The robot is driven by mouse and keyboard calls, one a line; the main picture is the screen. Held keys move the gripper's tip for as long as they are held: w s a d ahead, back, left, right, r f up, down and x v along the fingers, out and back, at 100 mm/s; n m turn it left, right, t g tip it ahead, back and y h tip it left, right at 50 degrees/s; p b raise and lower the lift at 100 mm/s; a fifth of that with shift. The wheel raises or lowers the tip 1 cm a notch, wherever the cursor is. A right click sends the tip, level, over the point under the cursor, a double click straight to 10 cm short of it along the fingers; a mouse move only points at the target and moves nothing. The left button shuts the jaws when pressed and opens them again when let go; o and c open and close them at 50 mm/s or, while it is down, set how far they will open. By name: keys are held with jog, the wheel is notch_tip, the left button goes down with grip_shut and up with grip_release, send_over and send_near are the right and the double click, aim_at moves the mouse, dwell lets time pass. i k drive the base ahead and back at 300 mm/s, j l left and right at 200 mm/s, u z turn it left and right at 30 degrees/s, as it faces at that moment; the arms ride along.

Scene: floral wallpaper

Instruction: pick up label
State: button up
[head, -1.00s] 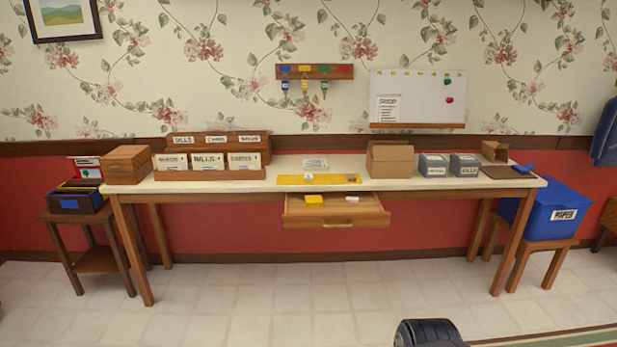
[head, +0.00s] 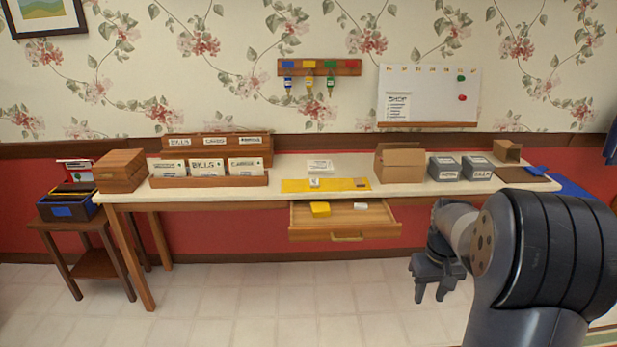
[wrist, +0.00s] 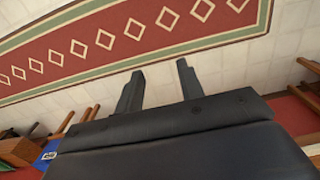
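Several small white pieces could be the label, and I cannot tell which. One small white piece (head: 314,183) is on the yellow mat (head: 347,184) on the table. Another small white piece (head: 361,206) lies in the open drawer (head: 340,221), right of a yellow block (head: 320,209). A flat white stack (head: 320,166) lies behind the mat. My gripper (head: 431,296) is open and empty, pointing down in front of the table and right of the drawer. In the wrist view my gripper (wrist: 160,68) shows two separated fingers with only floor and rug beyond.
On the table (head: 285,199) stand a file rack (head: 210,181), a wooden box (head: 121,172), an open cardboard box (head: 400,165) and grey boxes (head: 460,168). A whiteboard (head: 430,95) hangs behind. The floor before the drawer is clear.

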aim_at(314, 183)
jog(key=i+j, duration=0.25)
jog(key=i, duration=0.2)
jog(key=i+j, duration=0.2)
jog(key=i, duration=0.3)
jog(key=i+j, duration=0.25)
jog(key=i, duration=0.2)
jog(key=i+j, duration=0.25)
jog(key=i, duration=0.2)
jog(key=i+j, duration=0.2)
jog(key=i, duration=0.3)
